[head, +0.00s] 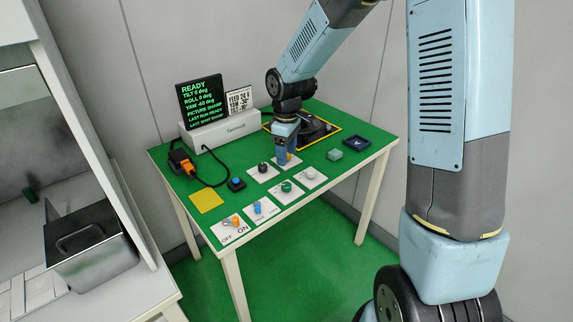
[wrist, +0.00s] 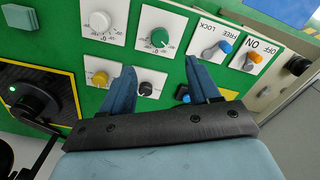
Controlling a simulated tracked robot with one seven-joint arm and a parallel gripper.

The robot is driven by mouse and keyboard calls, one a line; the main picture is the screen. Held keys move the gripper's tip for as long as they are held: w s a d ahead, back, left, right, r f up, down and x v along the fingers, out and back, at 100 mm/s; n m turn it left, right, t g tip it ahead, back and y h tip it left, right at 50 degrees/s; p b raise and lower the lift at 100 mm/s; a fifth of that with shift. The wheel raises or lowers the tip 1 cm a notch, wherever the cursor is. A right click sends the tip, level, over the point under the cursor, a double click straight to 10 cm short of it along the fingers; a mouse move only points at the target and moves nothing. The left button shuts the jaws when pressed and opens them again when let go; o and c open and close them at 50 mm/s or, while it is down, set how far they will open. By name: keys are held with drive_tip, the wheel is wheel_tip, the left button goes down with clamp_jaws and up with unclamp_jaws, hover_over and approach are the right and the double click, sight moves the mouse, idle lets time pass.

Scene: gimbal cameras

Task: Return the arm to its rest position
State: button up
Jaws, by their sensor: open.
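My gripper (head: 287,160) hangs pointing down over the knob plates on the green table (head: 185,200). In the wrist view my gripper (wrist: 160,64) has its two blue fingers spread apart with nothing held between them. The black knob (wrist: 146,88) shows between the fingers, close to the left one. The green knob (wrist: 159,38) lies just beyond the fingertips, and the yellow knob (wrist: 98,78) is left of the left finger. Whether a fingertip touches a plate I cannot tell. My arm reaches down from the top of the head view.
The screen (head: 202,103) reading READY stands at the back left. The black gimbal device (head: 314,127) is right behind my gripper. A white knob (head: 310,173), blue switch (head: 257,207), orange switch (head: 236,220), blue button (head: 236,184), green block (head: 334,154) and dark tray (head: 357,142) surround it.

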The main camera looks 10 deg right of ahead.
drive_tip(key=shift+r, duration=0.9)
drive_tip(key=s+d+r+m+t, duration=0.25)
drive_tip(key=s+d+r, duration=0.25)
drive_tip(key=r, duration=0.3)
drive_tip(key=s+d+r+m+t, duration=0.1)
drive_tip(key=s+d+r+m, duration=0.35)
drive_tip(key=s+r, duration=0.2)
drive_tip(key=s+d+r+m+t, duration=0.1)
drive_tip(key=s+d+r+m, duration=0.1)
drive_tip(key=s, duration=0.5)
drive_tip(key=s+d+r+m+t, duration=0.1)
drive_tip(key=s+d+r+m, duration=0.2)
drive_tip(key=s, duration=0.4)
drive_tip(key=shift+s+d+r, duration=0.2)
drive_tip(key=shift+d+r, duration=0.5)
drive_tip(key=shift+d, duration=0.05)
idle(2.7)
